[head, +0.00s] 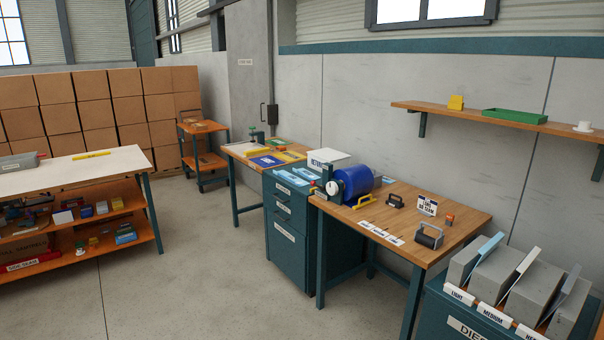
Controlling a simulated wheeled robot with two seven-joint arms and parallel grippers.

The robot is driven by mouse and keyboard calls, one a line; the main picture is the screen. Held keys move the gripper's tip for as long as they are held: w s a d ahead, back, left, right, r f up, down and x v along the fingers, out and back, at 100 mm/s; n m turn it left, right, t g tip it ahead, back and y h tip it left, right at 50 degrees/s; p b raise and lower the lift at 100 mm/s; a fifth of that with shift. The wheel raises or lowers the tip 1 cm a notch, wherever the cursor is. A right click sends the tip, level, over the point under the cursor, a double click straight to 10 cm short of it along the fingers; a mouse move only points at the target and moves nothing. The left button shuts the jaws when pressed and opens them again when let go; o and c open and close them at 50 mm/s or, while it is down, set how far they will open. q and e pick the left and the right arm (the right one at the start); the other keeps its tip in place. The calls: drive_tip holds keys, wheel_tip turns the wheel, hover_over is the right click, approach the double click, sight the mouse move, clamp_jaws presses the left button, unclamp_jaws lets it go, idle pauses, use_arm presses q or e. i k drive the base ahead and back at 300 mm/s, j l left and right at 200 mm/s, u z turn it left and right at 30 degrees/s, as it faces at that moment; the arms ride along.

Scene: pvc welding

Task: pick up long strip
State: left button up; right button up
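No strip is labelled as the long one, so I cannot tell for certain which it is. A thin yellow strip-like piece (91,155) lies flat on the white-topped table (60,178) at the left. Light blue flat pieces (292,178) lie on the teal drawer cabinet (290,232) in the middle, with a white sign behind them. Neither of my grippers is in the head view.
A wooden workbench (455,226) holds a blue drum machine (352,180), clamps and small signs. Grey blocks (531,290) stand on a teal cabinet at front right. An orange cart (203,128) stands further back. Open grey floor (190,270) lies between the left table and the benches.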

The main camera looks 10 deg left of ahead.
sight(297, 181)
drive_tip(key=i+j, duration=0.25)
drive_tip(key=i, duration=0.25)
drive_tip(key=i+j, duration=0.25)
drive_tip(key=i, duration=0.25)
drive_tip(key=i+j, duration=0.25)
drive_tip(key=i, duration=0.25)
drive_tip(key=i+j, duration=0.25)
drive_tip(key=i, duration=0.25)
drive_tip(key=i+j, duration=0.25)
drive_tip(key=i, duration=0.25)
drive_tip(key=i+j, duration=0.25)
drive_tip(key=i, duration=0.25)
